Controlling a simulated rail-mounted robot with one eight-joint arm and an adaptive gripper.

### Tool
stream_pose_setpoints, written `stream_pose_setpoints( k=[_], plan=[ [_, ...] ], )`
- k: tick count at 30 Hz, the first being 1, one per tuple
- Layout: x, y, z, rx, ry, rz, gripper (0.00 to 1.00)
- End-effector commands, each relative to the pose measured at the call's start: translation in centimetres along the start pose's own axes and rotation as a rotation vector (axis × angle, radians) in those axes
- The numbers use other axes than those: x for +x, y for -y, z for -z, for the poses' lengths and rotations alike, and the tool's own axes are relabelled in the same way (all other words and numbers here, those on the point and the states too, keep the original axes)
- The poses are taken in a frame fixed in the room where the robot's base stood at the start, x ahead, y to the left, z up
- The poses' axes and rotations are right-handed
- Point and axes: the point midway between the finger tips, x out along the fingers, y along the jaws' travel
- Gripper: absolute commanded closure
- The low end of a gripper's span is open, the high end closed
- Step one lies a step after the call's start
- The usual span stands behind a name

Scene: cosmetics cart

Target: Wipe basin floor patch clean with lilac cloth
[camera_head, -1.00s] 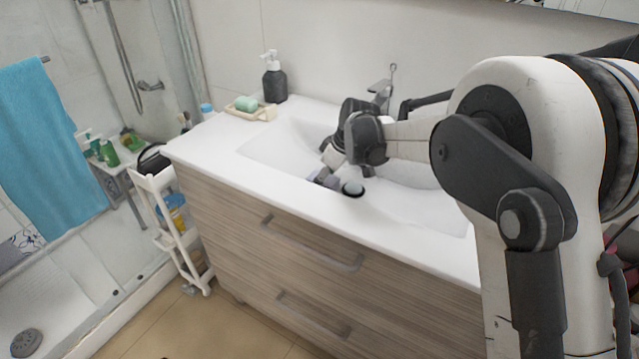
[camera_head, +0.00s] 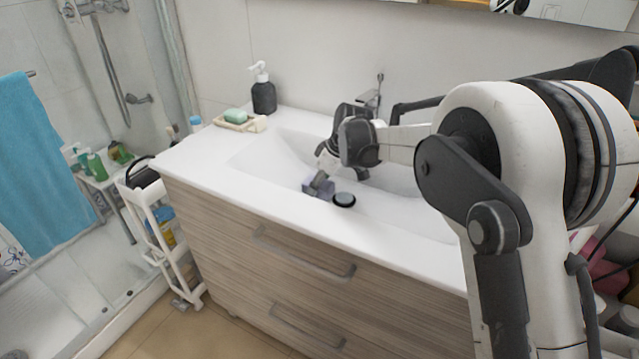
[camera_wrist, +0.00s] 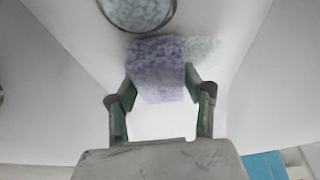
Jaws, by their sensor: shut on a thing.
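The lilac cloth (camera_wrist: 157,68) is pinched between the two fingertips of my gripper (camera_wrist: 160,84), low over the white basin floor. In the head view the cloth (camera_head: 317,189) shows as a small lilac piece under my gripper (camera_head: 322,180), near the basin's front side. A mottled grey-green patch (camera_wrist: 203,48) shows on the basin floor just right of the cloth in the wrist view. The cloth hides whatever lies under it, and I cannot tell whether it presses on the floor. In the head view the patch is not clearly visible.
The faucet (camera_head: 369,98) is behind my gripper. A soap dish (camera_head: 240,124) and dark dispenser (camera_head: 264,97) stand on the left counter.

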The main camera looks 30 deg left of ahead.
Motion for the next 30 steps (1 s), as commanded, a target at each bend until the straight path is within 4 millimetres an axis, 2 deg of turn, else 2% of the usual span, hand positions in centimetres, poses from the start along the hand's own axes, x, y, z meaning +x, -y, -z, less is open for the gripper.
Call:
stream_pose_setpoints(
  k=[9, 17, 30],
  plan=[
    [0.2, 2.4, -0.1, -0.002, 0.000, 0.001, 0.77],
    [0.2, 3.3, -0.1, -0.001, 0.000, 0.001, 0.77],
    [0.4, 6.4, -0.2, -0.002, 0.001, 0.002, 0.77]
  ],
)
